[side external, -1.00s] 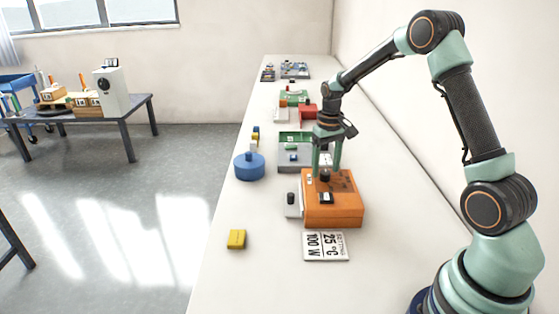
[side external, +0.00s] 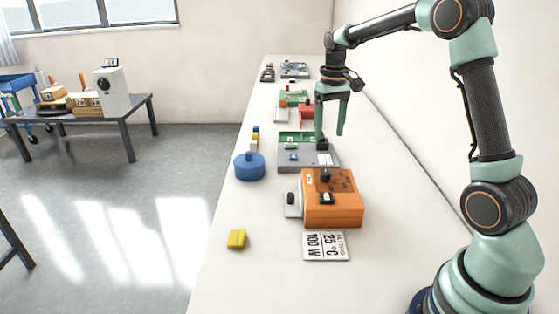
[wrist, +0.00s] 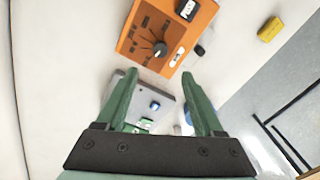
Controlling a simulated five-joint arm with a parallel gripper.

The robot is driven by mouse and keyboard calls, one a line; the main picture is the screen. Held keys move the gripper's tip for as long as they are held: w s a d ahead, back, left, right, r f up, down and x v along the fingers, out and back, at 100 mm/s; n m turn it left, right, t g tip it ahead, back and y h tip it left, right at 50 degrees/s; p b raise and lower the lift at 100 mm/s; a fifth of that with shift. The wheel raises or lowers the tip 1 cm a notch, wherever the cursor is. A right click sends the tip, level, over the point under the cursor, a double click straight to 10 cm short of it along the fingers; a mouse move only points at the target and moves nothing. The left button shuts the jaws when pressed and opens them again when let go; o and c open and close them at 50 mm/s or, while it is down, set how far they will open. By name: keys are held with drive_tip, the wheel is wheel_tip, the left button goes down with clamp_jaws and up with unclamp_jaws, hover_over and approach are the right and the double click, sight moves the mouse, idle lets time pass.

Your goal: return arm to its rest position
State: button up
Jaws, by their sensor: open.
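My gripper (side external: 331,115) is open and empty, held above the bench in the side view, with its green fingers pointing down. In the wrist view the two fingers of my gripper (wrist: 160,88) stand apart with nothing between their tips. The orange box (side external: 334,207) with a black knob (side external: 325,174) on top sits on the bench nearer the camera, apart from my gripper. The orange box also shows at the top of the wrist view (wrist: 180,20).
Below and behind the fingers is a grey plate unit (side external: 318,155). A blue round lidded container (side external: 249,167), a yellow block (side external: 236,239) and a white label card (side external: 326,247) lie on the bench (side external: 265,285). A wall runs along the right.

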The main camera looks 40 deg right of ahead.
drive_tip(key=s+a+r+n+t, duration=0.2)
drive_tip(key=s+a+r+t, duration=0.1)
drive_tip(key=s+a+r, duration=0.55)
drive_tip(key=s+a+f+n+t, duration=0.2)
drive_tip(key=s+a+f, duration=0.1)
drive_tip(key=s+a, duration=0.3)
drive_tip(key=shift+s+a+f+t, duration=0.15)
drive_tip(key=shift+s+a+t, duration=0.15)
drive_tip(key=shift+a, duration=0.7)
drive_tip(key=shift+c, duration=0.3)
